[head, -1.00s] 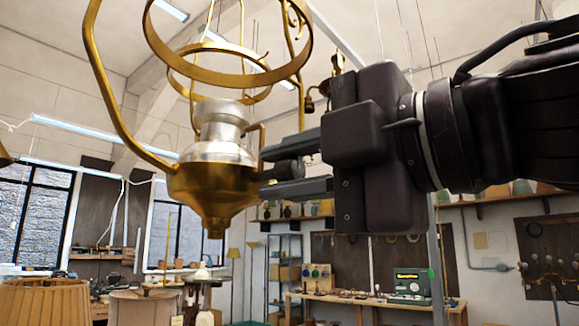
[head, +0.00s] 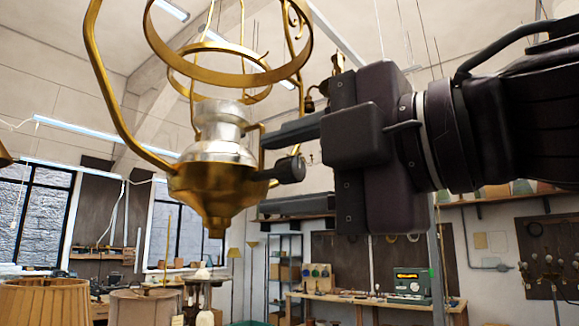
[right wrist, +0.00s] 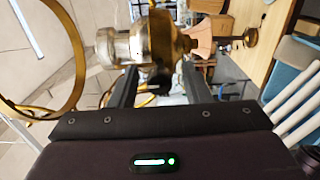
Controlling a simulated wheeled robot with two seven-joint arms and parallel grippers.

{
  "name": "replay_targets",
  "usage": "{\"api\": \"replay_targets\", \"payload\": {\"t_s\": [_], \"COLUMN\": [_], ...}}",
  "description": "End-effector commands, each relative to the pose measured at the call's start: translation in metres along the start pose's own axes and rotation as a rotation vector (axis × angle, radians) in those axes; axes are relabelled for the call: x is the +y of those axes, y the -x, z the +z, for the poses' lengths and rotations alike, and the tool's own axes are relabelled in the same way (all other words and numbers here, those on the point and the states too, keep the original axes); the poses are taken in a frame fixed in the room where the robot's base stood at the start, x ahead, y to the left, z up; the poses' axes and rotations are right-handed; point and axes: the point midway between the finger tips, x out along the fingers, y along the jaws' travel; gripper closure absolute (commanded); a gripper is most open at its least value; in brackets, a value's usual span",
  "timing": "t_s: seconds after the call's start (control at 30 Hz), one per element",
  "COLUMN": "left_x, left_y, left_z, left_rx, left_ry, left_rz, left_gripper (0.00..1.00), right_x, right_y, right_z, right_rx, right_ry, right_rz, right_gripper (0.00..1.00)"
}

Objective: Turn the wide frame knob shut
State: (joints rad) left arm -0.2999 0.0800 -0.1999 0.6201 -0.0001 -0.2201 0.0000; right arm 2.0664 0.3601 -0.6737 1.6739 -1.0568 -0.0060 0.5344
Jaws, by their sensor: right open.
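The hanging brass lamp frame (head: 102,75) holds a brass and silvery font (head: 215,182) at the left of centre in the head view. A dark knob (head: 290,169) sticks out from the right side of the font on a short stem. My right gripper (head: 264,173) is open around the knob, with one finger above it and one below, both apart from it. In the right wrist view the font (right wrist: 160,40) lies past the fingers of my right gripper (right wrist: 160,78), and a dark shape between them looks like the knob. My left gripper is out of view.
Brass rings (head: 235,75) and rods of the frame hang just above the font and fingers. Pleated and plain lampshades (head: 45,303) stand at lower left. A workbench (head: 365,300) and a shelf rack (head: 284,265) stand farther back.

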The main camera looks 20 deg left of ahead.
Motion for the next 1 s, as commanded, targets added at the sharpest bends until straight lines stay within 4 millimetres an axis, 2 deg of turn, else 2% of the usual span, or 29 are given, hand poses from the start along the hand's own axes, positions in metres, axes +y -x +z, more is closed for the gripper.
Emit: {"api": "replay_targets", "payload": {"t_s": [0.17,0.4,0.6,1.0], "left_x": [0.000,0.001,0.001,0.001], "left_y": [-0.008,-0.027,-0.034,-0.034], "left_z": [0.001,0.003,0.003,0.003], "left_rx": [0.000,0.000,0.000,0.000], "left_ry": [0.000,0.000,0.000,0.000], "left_rz": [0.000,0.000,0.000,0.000], "left_gripper": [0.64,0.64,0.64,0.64], "right_x": [-0.002,-0.003,-0.002,0.000], "right_y": [0.011,0.052,0.074,0.078], "right_z": [0.001,0.000,0.000,0.000], "right_rx": [-0.001,-0.002,-0.001,0.000], "right_ry": [0.000,0.001,0.001,0.000], "right_rz": [0.002,0.003,0.001,0.000], "right_gripper": [0.57,0.57,0.57,0.57]}}
